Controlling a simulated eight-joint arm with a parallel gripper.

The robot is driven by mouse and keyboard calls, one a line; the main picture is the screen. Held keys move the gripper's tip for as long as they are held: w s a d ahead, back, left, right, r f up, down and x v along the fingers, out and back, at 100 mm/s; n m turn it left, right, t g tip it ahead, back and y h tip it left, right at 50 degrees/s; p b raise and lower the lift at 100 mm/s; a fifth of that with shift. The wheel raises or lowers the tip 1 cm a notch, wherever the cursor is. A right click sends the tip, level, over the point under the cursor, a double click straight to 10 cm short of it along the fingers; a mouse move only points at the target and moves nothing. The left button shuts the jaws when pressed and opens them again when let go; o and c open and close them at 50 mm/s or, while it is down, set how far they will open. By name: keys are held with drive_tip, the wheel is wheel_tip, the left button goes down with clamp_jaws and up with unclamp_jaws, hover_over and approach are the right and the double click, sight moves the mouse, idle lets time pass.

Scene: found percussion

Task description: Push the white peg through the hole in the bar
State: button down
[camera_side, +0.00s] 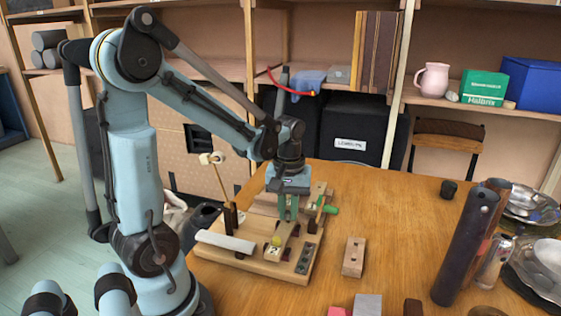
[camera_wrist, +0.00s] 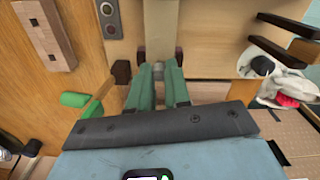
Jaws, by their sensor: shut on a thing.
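My gripper (camera_side: 288,215) points down over the wooden board (camera_side: 262,266), its green fingers low near the board's middle. In the wrist view the fingers (camera_wrist: 158,90) stand a little apart, with a small grey-white piece (camera_wrist: 158,67) at their tips. This may be the white peg, but most of it is hidden. A pale wooden bar (camera_wrist: 160,28) runs straight away from the fingertips; I cannot see a hole in it. A white rod (camera_side: 225,241) lies along the board's left side.
A loose wooden block with holes (camera_side: 353,257) lies right of the board. A green-handled tool (camera_side: 328,209) sits at the board's right edge. An upright stick with a pale head (camera_side: 221,176) stands at left. A dark cylinder (camera_side: 465,247) and metal bowls (camera_side: 540,255) occupy the table's right.

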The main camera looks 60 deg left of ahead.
drive_tip(key=shift+f, duration=0.35)
idle(0.4)
drive_tip(key=c, duration=1)
unclamp_jaws()
wheel_tip(320, 180, up, 12)
drive_tip(key=d+f+m+t, duration=0.3)
drive_tip(key=d+m+t, duration=0.4)
drive_tip(key=d+m, duration=0.4)
drive_tip(key=shift+s+d+f, duration=0.35)
drive_tip(key=shift+s+f, duration=0.05)
